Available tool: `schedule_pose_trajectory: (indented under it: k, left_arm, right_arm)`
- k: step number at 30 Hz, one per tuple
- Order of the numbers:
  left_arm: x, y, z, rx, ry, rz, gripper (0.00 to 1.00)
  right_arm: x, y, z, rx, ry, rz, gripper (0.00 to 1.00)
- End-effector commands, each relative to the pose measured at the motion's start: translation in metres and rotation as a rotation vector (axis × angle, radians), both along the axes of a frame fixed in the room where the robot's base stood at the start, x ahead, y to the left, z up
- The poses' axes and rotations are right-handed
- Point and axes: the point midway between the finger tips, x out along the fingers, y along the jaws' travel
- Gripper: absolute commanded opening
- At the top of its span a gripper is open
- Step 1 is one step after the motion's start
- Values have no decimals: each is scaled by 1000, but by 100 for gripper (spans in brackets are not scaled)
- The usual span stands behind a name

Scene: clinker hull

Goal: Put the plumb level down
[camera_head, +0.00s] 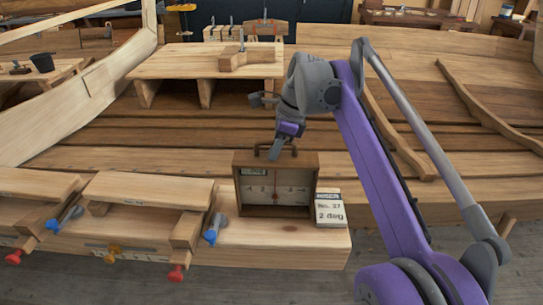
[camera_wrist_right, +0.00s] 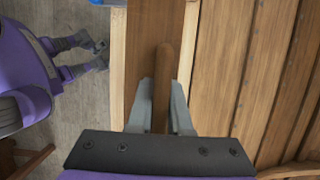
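The plumb level is a brown wooden box (camera_head: 276,186) with a pale dial face and a wooden handle on top. It appears upright on the pale plank, and I cannot tell whether its base bears fully. My right gripper (camera_head: 275,153) is at the handle from above. In the right wrist view, its two grey fingers (camera_wrist_right: 162,100) lie against both sides of the handle (camera_wrist_right: 163,72). My left gripper (camera_wrist_right: 100,52) shows small at the left of that view, away from the level; its opening is unclear. It is not in the head view.
A card block (camera_head: 330,210) reading "No. 37, 2 deg" stands just right of the level. Clamps with blue (camera_head: 213,230) and red (camera_head: 177,273) handles are to the left. The plank's front right (camera_head: 300,247) is clear. Hull planking and a raised bench (camera_head: 175,64) lie behind.

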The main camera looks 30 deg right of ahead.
Motion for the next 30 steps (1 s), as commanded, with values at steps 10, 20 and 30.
schedule_pose_trajectory:
  k: [10, 20, 30]
  left_arm:
    - [0, 0, 0, 0, 0, 0, 64]
    - [2, 0, 6, 0, -4, 0, 64]
    - [10, 0, 26, 0, -19, 0, 64]
  right_arm:
    - [0, 0, 0, 0, 1, 0, 47]
    - [-3, -6, 25, 0, 1, -2, 47]
    - [-15, -26, 94, 1, -1, -1, 47]
